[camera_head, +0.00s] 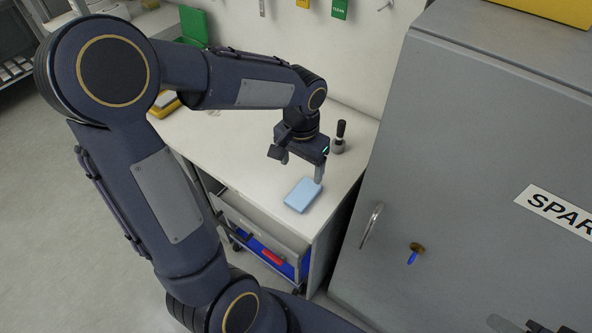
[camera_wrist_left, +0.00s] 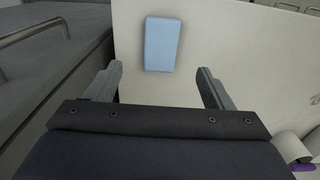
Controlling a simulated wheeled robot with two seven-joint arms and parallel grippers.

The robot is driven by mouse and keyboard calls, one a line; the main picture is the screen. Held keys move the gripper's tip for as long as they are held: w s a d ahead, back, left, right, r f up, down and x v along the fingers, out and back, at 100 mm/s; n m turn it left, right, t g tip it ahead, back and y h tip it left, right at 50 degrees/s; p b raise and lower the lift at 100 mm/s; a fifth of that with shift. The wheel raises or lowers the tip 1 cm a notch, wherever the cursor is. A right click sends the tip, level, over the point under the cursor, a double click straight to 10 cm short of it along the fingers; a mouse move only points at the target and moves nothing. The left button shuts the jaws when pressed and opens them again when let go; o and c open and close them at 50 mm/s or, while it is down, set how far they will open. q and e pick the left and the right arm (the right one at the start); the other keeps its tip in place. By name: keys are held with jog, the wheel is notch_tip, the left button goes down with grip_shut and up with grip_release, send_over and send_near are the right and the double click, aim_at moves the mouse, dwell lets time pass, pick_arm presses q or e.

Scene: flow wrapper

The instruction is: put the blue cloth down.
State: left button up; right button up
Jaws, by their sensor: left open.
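The blue cloth (camera_head: 302,196) is a light blue, folded block lying flat on the white bench top near its front right corner. It also shows in the left wrist view (camera_wrist_left: 161,44), beyond the fingertips and between their lines. My left gripper (camera_head: 302,170) is above the bench, just behind the cloth in the head view, with its fingers pointing down. In the left wrist view its two fingers (camera_wrist_left: 159,80) stand wide apart with nothing between them. One finger overlaps the cloth's far edge in the head view; I cannot tell whether they touch. My right gripper is not in view.
A black-handled tool in a grey holder (camera_head: 340,136) stands on the bench behind the gripper. A large grey cabinet (camera_head: 470,170) with a handle stands at the right. An open drawer (camera_head: 262,228) with blue and red contents is below the bench's front. Bare bench top lies left of the cloth.

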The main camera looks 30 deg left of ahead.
pick_arm(q)
jog(key=s+d+r+n+t+h, duration=0.1)
jog(key=s+d+r+t, duration=0.1)
jog(key=s, duration=0.5)
jog(key=s+d+r+n+t+h, duration=0.1)
jog(key=s+d+r+t+h, duration=0.1)
jog(key=s, duration=0.6)
notch_tip(320, 180, up, 3)
jog(key=shift+s+f+n+t+h, duration=0.2)
jog(key=shift+n+t+h, duration=0.1)
jog(key=shift+t, duration=0.4)
jog(key=shift+d, duration=0.1)
